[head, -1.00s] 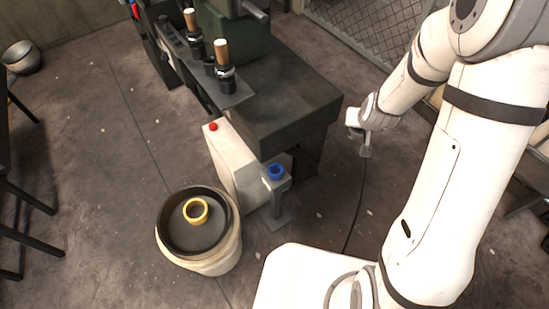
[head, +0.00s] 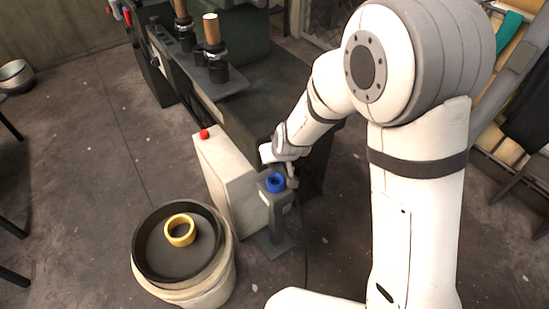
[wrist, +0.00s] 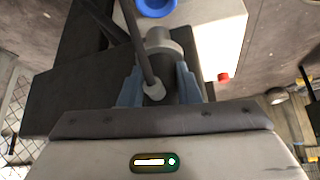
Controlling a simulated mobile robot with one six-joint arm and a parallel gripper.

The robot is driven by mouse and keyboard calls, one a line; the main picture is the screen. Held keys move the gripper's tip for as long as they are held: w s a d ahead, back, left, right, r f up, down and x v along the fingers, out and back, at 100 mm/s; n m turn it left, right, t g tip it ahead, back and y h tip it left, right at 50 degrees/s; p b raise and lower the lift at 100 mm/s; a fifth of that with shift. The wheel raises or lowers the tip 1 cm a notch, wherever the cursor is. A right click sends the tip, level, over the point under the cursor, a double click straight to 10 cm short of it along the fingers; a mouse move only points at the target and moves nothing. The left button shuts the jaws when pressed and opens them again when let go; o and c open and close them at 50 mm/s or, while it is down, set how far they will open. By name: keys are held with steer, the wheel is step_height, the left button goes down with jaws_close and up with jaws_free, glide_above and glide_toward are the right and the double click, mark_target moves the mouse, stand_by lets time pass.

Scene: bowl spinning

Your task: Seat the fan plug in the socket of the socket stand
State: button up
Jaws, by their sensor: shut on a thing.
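The socket stand (head: 278,222) is a grey post with a flat foot. The plug appears apart from the blue ring. A dark cable (wrist: 138,45) crosses in front of the plug.
A pale box (head: 228,180) with a red button (head: 204,134) stands left of the stand. A dark machine (head: 235,100) is behind it. A drum (head: 185,275) carries a dark bowl (head: 155,215) with a yellow ring (head: 180,230). Floor in front of the stand is open.

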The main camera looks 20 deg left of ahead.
steer(key=shift+f+b, duration=3.4)
steer(key=shift+f, duration=0.15)
steer(key=shift+s+d+f+b, duration=0.1)
steer(key=shift+f+b, duration=0.35)
steer(key=o, duration=1.1)
steer(key=p+v, duration=0.4)
steer(key=v, duration=0.4)
steer(key=shift+p, duration=0.3)
